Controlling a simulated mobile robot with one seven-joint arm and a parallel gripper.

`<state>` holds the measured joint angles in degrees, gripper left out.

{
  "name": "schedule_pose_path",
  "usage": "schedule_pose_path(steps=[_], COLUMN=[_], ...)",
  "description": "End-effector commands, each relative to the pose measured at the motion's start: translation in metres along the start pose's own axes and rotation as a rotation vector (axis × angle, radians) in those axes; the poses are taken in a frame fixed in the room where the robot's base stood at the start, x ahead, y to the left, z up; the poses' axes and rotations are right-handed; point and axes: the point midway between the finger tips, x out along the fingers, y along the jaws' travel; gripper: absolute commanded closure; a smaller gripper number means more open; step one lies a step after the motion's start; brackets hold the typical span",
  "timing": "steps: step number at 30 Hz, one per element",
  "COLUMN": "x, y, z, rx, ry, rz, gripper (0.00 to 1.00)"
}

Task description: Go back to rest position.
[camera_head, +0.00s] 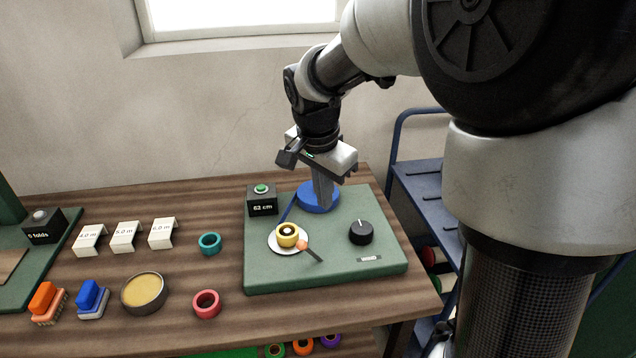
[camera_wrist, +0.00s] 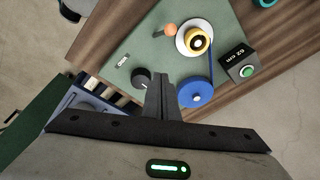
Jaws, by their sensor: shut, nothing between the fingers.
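My gripper (camera_head: 322,199) is above the back part of the green board (camera_head: 268,272) on the wooden table, in front of or over a blue disc (camera_head: 307,204). In the wrist view my gripper (camera_wrist: 159,80) points down with its fingers together and nothing between them. The blue disc shows beside the fingers in the wrist view (camera_wrist: 196,94). I cannot tell whether the fingertips touch anything.
The board holds a yellow ring (camera_head: 287,241) on a white plate, a black knob (camera_head: 361,232) and a box reading 62 cm (camera_head: 262,208). Teal (camera_head: 210,243) and red (camera_head: 206,304) rings, brushes and a round tin (camera_head: 144,293) lie left. A blue cart (camera_head: 420,180) stands right.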

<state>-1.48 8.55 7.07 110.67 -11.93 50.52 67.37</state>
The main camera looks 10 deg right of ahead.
Motion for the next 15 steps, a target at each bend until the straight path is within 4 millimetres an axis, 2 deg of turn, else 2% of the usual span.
schedule_pose_path(steps=[2, 5, 9, 15], x=[-0.010, -0.034, -0.074, -0.101], y=[0.007, 0.027, 0.073, 0.124], z=[0.001, 0.005, 0.021, 0.049], rx=[-0.028, -0.118, -0.326, -0.580], ry=[0.007, 0.026, 0.067, 0.124], rz=[-0.011, -0.038, -0.095, -0.159], gripper=[1.00, 1.00, 1.00, 1.00])
